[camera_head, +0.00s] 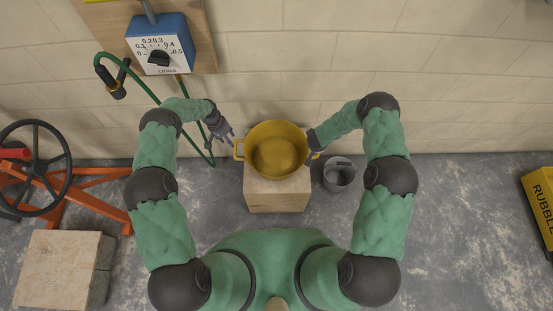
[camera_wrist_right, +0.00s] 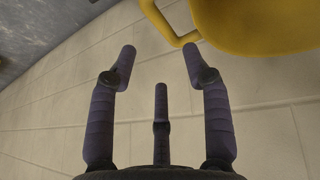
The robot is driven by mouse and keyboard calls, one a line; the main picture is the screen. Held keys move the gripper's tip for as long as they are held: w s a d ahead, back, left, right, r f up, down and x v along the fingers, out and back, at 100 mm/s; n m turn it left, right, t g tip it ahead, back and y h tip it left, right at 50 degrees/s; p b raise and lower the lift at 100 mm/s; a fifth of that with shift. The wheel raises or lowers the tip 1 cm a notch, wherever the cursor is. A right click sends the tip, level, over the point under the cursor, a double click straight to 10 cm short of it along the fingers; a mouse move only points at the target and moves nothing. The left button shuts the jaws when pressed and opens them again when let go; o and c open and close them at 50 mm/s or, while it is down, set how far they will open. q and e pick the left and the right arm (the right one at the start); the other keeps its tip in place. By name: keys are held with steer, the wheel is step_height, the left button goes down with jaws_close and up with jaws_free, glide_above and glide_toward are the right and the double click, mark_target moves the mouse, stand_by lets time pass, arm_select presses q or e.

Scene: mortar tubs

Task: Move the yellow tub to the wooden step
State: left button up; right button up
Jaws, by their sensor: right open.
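The yellow tub (camera_head: 277,152) stands upright on a wooden block (camera_head: 277,198) against the wall, with a loop handle on each side. A low wooden-topped step (camera_head: 62,268) is on the floor at the lower left. My left gripper (camera_head: 226,136) has its fingers spread beside the tub's left handle, apart from it. My right gripper (camera_head: 313,150) is close to the right handle. In the right wrist view, my right gripper (camera_wrist_right: 158,52) is open and empty, with the yellow tub (camera_wrist_right: 260,22) and its handle just beyond the fingertips.
A grey bucket (camera_head: 339,174) stands right of the block. A blue dosing box (camera_head: 160,45) with a green hose (camera_head: 138,78) hangs on the wall. An orange frame (camera_head: 95,208) with a black wheel (camera_head: 35,165) is at the left. A yellow rubble bin (camera_head: 541,205) is far right.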

steer(key=shift+s+a+r, duration=0.15)
steer(key=shift+s+r, duration=0.15)
steer(key=shift+r, duration=0.35)
arm_select(q)
steer(key=s+d+r+n, duration=0.1)
steer(key=s+d+r, duration=0.2)
steer(key=s, duration=0.8)
steer(key=s+d+r+n+h, duration=0.1)
steer(key=s+d+r, duration=0.1)
steer(key=s, duration=0.9)
steer(key=s+d+r, duration=0.3)
steer(key=s+r, duration=0.1)
steer(key=s, duration=0.7)
steer(key=shift+s+d+r+n+h, duration=0.15)
steer(key=shift+d+r+n+h, duration=0.1)
steer(key=shift+d+n+h, duration=0.15)
arm_select(e)
steer(key=s+a+r+g+y, duration=0.1)
steer(key=s+a+r+y, duration=0.1)
steer(key=s, duration=0.7)
steer(key=s+a+r+m+g+y, duration=0.1)
steer(key=s+a+r, duration=0.4)
steer(key=s, duration=0.5)
steer(key=s+a+r+m+g+y, duration=0.1)
steer(key=s+a+r+g+y, duration=0.1)
steer(key=s, duration=0.7)
steer(key=shift+s+a+r+y, duration=0.4)
steer(key=shift+a+r+y, duration=0.25)
steer(key=shift+a, duration=0.55)
